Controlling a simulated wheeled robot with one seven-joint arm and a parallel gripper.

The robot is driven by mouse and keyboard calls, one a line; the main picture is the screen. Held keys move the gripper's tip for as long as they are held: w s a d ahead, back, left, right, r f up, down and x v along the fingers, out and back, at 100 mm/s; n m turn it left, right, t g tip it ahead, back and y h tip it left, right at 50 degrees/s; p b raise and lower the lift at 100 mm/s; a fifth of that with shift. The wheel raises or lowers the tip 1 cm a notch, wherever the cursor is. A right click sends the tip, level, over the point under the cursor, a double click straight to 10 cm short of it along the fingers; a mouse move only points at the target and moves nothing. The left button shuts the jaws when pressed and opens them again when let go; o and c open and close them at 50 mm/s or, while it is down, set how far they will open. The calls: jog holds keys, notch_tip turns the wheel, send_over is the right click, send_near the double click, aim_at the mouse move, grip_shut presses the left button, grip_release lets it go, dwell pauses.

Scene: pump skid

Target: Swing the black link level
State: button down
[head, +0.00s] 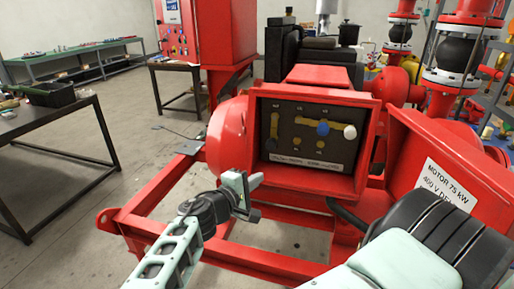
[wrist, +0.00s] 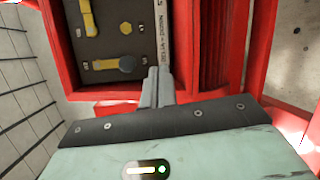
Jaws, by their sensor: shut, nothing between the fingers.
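An open red box (head: 317,81) holds a dark panel (head: 290,111) with yellow links. The left link (head: 274,125) stands upright in the head view. The wrist view is turned, so this link (wrist: 103,65) lies across it, with a dark knob (wrist: 127,64) at its lower end; I take it as the black link. Other links lie level to its right, with a blue knob (head: 323,128) and a cream knob (head: 349,131). My gripper (head: 256,181) is shut and empty, in front of and below the box's lower left. Its fingertips (wrist: 158,76) are apart from the link.
The red skid frame (head: 160,210) runs below my arm. A red motor cover (head: 440,165) stands at the right. A label strip (head: 306,161) lies along the panel's bottom. A dark table (head: 60,125) is at the left, with open floor between.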

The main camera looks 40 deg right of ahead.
jog(key=w+a+r+n+t, duration=0.1)
jog(key=w+a+r+t, duration=0.1)
jog(key=a+r, duration=0.1)
jog(key=shift+w+a+r+t+h, duration=0.2)
jog(key=shift+w+r+t+h, duration=0.2)
jog(key=shift+r, duration=0.25)
jog(key=p, duration=0.4)
send_near(272, 132)
notch_tip(272, 132, down, 2)
jog(key=w+d, duration=0.1)
jog(key=w, duration=0.2)
jog(key=shift+w+d+f, duration=0.1)
jog(key=shift+d+f, duration=0.2)
jog(key=shift+d, duration=0.5)
